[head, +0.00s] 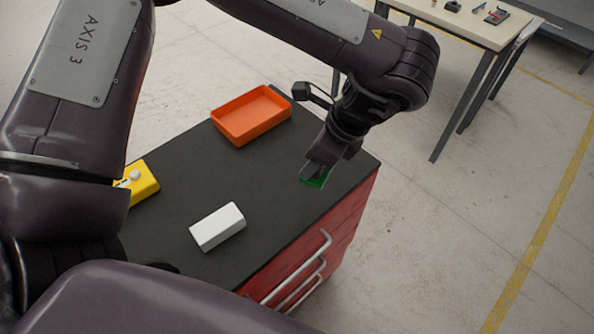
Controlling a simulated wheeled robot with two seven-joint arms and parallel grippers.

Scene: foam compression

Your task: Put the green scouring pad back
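The green scouring pad (318,182) is at the right part of the dark cabinet top. Only a small part of it shows; my gripper hides the rest. My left gripper (316,171) points down right at the pad, with its fingertips over or against it. I cannot tell whether the fingers are closed on the pad, or whether the pad rests on the surface. My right gripper is not in view.
An empty orange tray (216,121) lies at the back of the dark top (180,160). A white block (218,227) lies near the front, and a yellow object (143,184) at the left is partly hidden by my arm. The middle is clear. Red drawers (345,225) face right.

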